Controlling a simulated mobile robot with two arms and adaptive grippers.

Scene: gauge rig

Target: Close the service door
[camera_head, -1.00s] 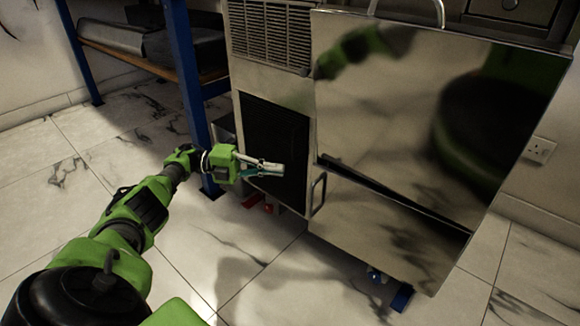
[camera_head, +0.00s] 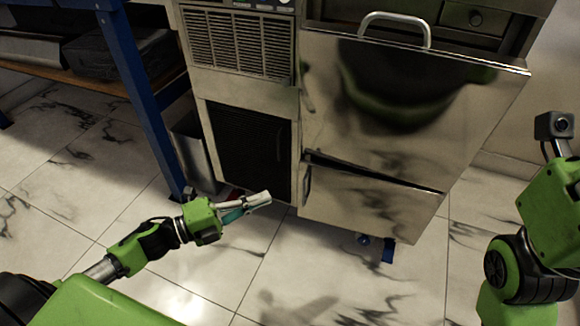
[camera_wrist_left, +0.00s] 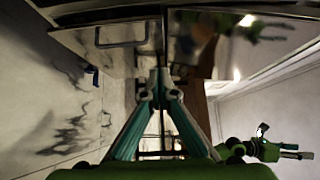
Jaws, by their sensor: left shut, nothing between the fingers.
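A shiny steel front with an upper panel (camera_head: 395,105) and a lower panel (camera_head: 365,207) stands right of centre. A dark slanting gap runs between the two panels, and the lower one has a small upright handle (camera_head: 307,184) at its left edge. I cannot tell for sure which panel is the service door. My left gripper (camera_head: 268,198) is shut and empty, just left of and slightly below that handle, apparently apart from it. In the left wrist view its fingers (camera_wrist_left: 160,75) meet, and the handle (camera_wrist_left: 122,33) shows to their upper left. My right gripper's fingers are out of the head view.
A grille (camera_head: 240,42) and a dark recessed panel (camera_head: 250,150) are left of the steel front. A blue-legged bench (camera_head: 135,85) stands at left. A bar handle (camera_head: 395,18) tops the upper panel. The tiled floor (camera_head: 330,285) in front is clear.

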